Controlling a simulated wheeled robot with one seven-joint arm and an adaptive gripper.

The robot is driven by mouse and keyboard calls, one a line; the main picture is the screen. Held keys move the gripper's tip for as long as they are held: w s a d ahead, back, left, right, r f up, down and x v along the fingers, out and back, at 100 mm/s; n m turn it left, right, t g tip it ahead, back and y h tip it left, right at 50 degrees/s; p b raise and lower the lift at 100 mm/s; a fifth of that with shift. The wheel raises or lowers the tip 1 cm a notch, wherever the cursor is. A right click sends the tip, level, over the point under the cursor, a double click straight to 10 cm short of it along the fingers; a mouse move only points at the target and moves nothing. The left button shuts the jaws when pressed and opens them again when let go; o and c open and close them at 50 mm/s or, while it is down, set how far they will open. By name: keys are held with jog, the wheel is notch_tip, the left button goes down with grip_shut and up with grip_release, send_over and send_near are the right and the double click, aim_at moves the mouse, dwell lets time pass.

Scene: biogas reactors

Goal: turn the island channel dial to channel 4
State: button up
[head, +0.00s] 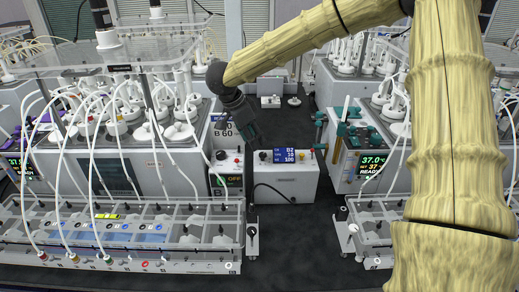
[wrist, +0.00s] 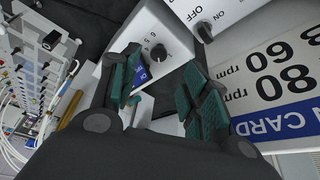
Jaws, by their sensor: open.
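The channel dial appears to be a black round knob (wrist: 158,53) with small numbers around it, on a white box beyond my fingers in the wrist view. Which number it points at is too small to tell. In the head view a dark knob (head: 263,156) sits left of the blue display (head: 284,155) on the low white box (head: 284,182). My gripper (head: 247,131) hangs above and left of that box. In the wrist view its teal-padded fingers (wrist: 165,90) are apart with nothing held. The dial is ahead of them, apart from them.
A placard (wrist: 284,85) with rpm figures and a black OFF switch (wrist: 205,31) are close on the right in the wrist view. Reactor racks with tubes (head: 110,150) stand left, and a heater unit (head: 365,160) right. Dark floor (head: 300,235) is open in front of the box.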

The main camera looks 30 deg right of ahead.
aim_at(262, 154)
jog(key=shift+p+x, duration=0.65)
jog(key=shift+x, duration=2.9)
jog(key=shift+s, duration=0.1)
grip_shut()
jog(key=shift+r, duration=0.15)
